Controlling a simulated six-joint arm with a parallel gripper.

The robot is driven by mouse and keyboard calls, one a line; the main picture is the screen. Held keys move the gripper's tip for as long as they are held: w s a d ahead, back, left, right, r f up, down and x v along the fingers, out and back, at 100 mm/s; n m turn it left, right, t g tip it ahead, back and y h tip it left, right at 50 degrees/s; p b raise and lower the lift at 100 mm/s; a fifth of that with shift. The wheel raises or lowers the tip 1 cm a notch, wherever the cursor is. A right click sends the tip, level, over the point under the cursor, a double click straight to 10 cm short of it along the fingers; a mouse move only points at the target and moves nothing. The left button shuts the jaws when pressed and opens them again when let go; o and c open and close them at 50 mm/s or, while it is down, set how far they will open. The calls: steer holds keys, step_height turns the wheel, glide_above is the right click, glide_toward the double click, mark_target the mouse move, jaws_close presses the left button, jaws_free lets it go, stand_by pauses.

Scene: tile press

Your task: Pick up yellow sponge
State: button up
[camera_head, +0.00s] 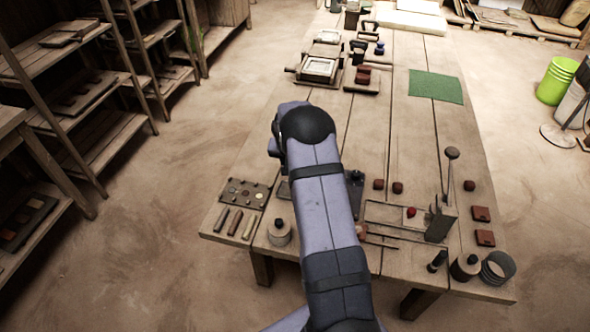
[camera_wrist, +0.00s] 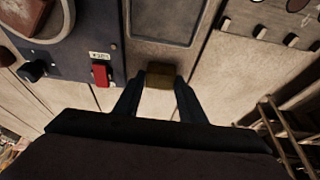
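A small dull-yellow block, which looks like the yellow sponge (camera_wrist: 160,77), shows in the wrist view between the fingertips of my gripper (camera_wrist: 160,88). The two dark fingers stand on either side of it and it about fills the gap. I cannot tell whether they press on it or whether it touches the table. In the head view my arm hides the sponge and the fingers.
In the wrist view a dark panel with a red switch (camera_wrist: 101,75) and a black knob (camera_wrist: 34,71) is at left. The head view shows a wooden table (camera_head: 400,140) with a green mat (camera_head: 435,87), a lever press (camera_head: 441,215) and a tool tray (camera_head: 258,190).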

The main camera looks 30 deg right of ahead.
steer(key=c, duration=0.5)
steer(key=shift+o, duration=0.2)
steer(key=shift+r, duration=0.15)
step_height(320, 180, up, 10)
steer(key=b, duration=0.1)
steer(key=shift+b, duration=0.35)
steer(key=shift+o, duration=0.5)
steer(key=shift+s+a, duration=0.1)
steer(key=shift+s+a+f+n+t+y+p, duration=0.3)
steer(key=shift+s+a+n+y+p, duration=0.35)
steer(key=shift+s+n, duration=0.7)
steer(key=shift+s+a+f+n+t+y+p, duration=0.15)
steer(key=shift+s+a+f+n+y+p, duration=0.2)
steer(key=shift+s+a+n, duration=1)
steer(key=shift+s+a+f+n+t+y+p, duration=0.35)
steer(key=shift+s+n+y, duration=0.35)
steer(key=shift+n, duration=1.1)
